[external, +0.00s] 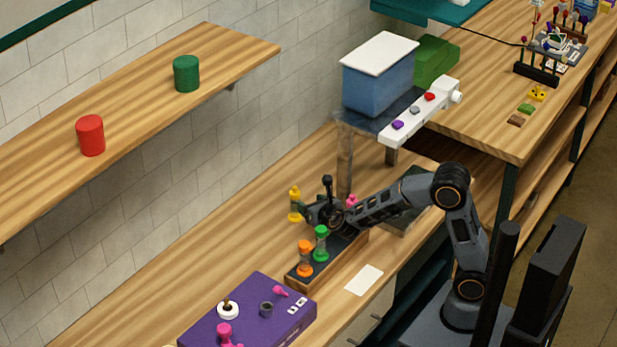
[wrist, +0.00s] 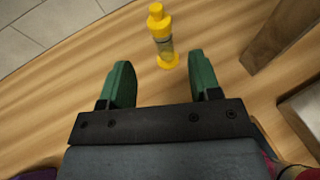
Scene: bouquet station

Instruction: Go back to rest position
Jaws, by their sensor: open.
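My gripper (wrist: 160,82) is open and empty in the wrist view, with its two green fingers apart over the wooden counter. In the external view my gripper (external: 310,212) is above the counter, near the dark tray with the coloured pieces. A yellow hourglass-like piece (wrist: 160,36) stands upright on the counter ahead of the fingertips, not between them. The same yellow piece (external: 295,203) shows just left of the gripper in the external view. My arm reaches out over the counter from its base at the lower right.
The dark tray (external: 292,279) holds an orange piece (external: 305,258) and a green piece (external: 321,243); a pink piece (external: 351,201) is partly hidden by my arm. A purple box (external: 250,318) lies in front. A metal post (external: 344,165) stands behind. A white card (external: 364,280) lies nearby.

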